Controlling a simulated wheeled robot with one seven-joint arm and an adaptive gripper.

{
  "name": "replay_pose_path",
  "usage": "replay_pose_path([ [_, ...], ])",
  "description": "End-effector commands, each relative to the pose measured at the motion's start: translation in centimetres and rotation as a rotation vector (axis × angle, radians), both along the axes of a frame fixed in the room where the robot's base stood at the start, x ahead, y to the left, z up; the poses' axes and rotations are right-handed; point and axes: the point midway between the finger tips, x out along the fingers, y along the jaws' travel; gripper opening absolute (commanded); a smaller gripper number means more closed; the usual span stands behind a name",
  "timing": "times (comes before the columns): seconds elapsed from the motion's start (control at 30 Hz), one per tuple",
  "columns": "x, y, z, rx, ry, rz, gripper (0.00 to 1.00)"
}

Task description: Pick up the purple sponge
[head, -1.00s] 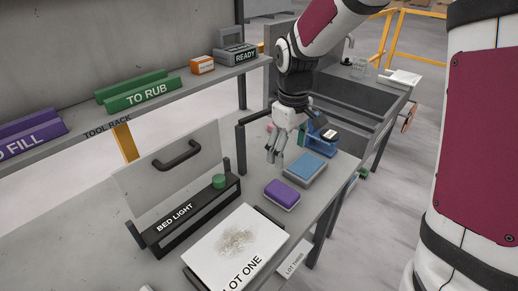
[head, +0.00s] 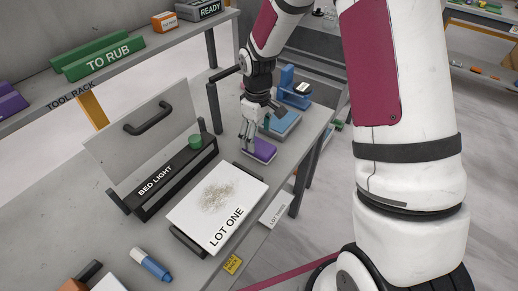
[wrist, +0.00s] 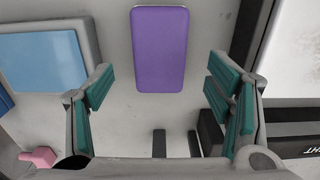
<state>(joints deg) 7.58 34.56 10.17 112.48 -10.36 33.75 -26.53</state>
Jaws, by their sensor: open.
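The purple sponge (head: 260,149) lies flat on the grey bench, near the corner of the white LOT ONE slab. In the wrist view the sponge (wrist: 161,48) is at the top centre, ahead of and between my two fingers. My gripper (head: 247,140) is open and empty, just above and beside the sponge in the head view. In the wrist view my gripper (wrist: 163,108) shows its green pads wide apart, with bare bench between them. Part of the sponge is hidden behind my gripper in the head view.
A blue pad on a grey base (head: 282,124) lies close behind the sponge, with a blue stand (head: 295,88) beyond. The LOT ONE slab (head: 190,220) and black BED LIGHT bar (head: 170,180) are nearby. A small pink object (wrist: 38,157) shows in the wrist view.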

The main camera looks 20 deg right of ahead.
Motion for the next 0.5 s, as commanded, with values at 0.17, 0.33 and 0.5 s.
replay_pose_path([
  [0.17,-0.5,-0.3,-2.5,-0.001,0.006,0.001,0.73],
  [0.33,-0.3,-0.2,-4.4,0.0,0.002,0.001,0.73],
  [0.5,-0.3,-0.3,-4.8,-0.001,0.001,0.0,0.73],
])
